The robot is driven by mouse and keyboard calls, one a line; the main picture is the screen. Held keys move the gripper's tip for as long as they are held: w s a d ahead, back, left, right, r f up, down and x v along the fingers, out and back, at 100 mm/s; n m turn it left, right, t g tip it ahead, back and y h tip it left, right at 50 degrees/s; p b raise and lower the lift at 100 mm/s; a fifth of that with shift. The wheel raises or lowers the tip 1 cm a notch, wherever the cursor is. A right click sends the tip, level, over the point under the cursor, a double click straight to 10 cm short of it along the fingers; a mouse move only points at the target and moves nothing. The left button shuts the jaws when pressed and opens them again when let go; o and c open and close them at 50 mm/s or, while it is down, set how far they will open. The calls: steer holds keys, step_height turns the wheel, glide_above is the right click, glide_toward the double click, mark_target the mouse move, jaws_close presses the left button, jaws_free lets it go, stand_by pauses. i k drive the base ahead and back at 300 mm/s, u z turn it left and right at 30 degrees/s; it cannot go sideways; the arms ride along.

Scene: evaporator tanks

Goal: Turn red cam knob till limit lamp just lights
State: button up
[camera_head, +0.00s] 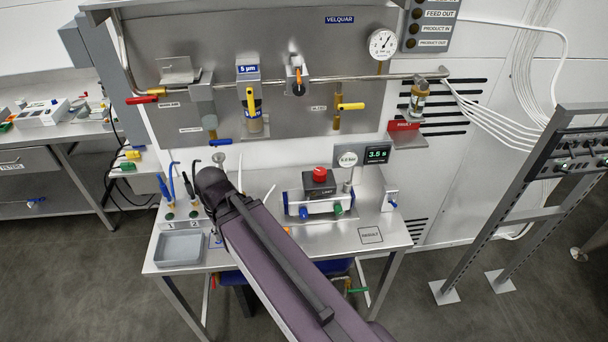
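A red knob (319,173) stands on top of a dark box labelled LIMIT (320,188), on the steel bench. The box sits on a light fixture with a blue part (303,213) and a green part (338,210) on its front. I cannot tell which part, if any, is the limit lamp, or whether it is lit. My dark arm crosses the bench to the left of the fixture, apart from the knob in the picture. My gripper is not visible.
A round gauge (348,159) and a display reading 3.5 s (377,154) stand behind the fixture. A grey tray (181,248) lies at the bench's left front. A panel with pipes and valves rises behind.

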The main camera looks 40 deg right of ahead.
mark_target(320, 174)
steer(key=u, duration=0.35)
steer(key=k, duration=1.35)
steer(key=z, duration=1.25)
steer(key=i, duration=0.9)
steer(key=u, duration=0.05)
